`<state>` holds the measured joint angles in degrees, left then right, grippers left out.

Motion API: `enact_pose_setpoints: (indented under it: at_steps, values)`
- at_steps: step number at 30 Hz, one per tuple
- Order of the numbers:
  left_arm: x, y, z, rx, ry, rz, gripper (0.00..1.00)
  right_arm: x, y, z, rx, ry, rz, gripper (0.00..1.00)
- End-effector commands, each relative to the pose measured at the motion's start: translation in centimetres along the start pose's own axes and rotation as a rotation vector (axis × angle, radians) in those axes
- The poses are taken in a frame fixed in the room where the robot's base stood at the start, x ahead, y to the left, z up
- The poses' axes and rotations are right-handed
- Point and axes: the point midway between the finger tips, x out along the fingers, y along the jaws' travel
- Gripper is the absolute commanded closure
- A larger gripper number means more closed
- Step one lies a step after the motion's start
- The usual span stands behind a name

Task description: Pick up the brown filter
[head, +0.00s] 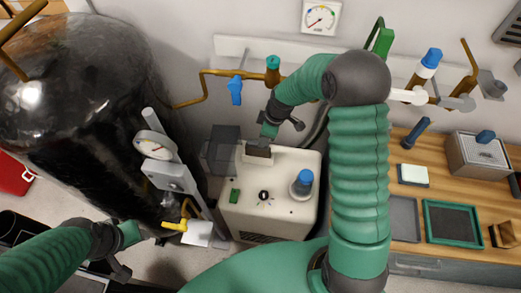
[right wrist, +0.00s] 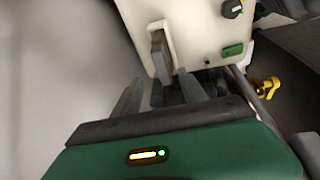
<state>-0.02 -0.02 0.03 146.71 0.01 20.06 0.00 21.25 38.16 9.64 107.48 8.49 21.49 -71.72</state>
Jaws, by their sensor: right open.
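I cannot tell for certain which thing is the brown filter. A small brown piece (head: 503,235) lies at the right end of the wooden bench. A brown fitting with a teal cap (head: 273,72) sits on the wall pipe. My right gripper (head: 258,150) is over the back of the cream machine (head: 292,213). In the right wrist view my right gripper (right wrist: 161,93) is open, its fingers apart near a grey lever (right wrist: 160,57) on the machine (right wrist: 189,22). No brown thing shows between them. My left gripper (head: 133,233) is low at the left; its fingers are unclear.
A large black tank (head: 75,100) fills the left. A gauge post (head: 157,145) with a yellow handle (head: 174,225) stands beside it. The wooden bench (head: 455,240) holds a green tray (head: 453,222) and a steel box (head: 478,157). My right arm hides part of the bench.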

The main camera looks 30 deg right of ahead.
Motion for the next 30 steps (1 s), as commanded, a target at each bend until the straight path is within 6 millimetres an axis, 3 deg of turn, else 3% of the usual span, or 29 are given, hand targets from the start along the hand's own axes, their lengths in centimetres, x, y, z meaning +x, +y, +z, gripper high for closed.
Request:
enact_pose_setpoints:
  at_steps: [7,13,21,30]
  values:
    - [0.0,0.0,0.0,-0.001,0.0,0.0,0.51,3.0,-0.2,-0.1,-0.003,0.0,0.001,0.5]
    - [-0.3,0.0,-0.1,-0.001,0.0,0.0,0.51,6.7,0.2,0.4,-0.001,0.001,-0.001,0.5]
    - [-0.2,0.0,-0.1,-0.001,0.0,0.0,0.51,7.5,0.3,0.3,-0.001,0.002,0.002,0.5]
    - [-0.2,0.0,-0.1,-0.001,0.0,0.0,0.51,7.4,0.2,0.2,-0.002,0.001,0.002,0.87]
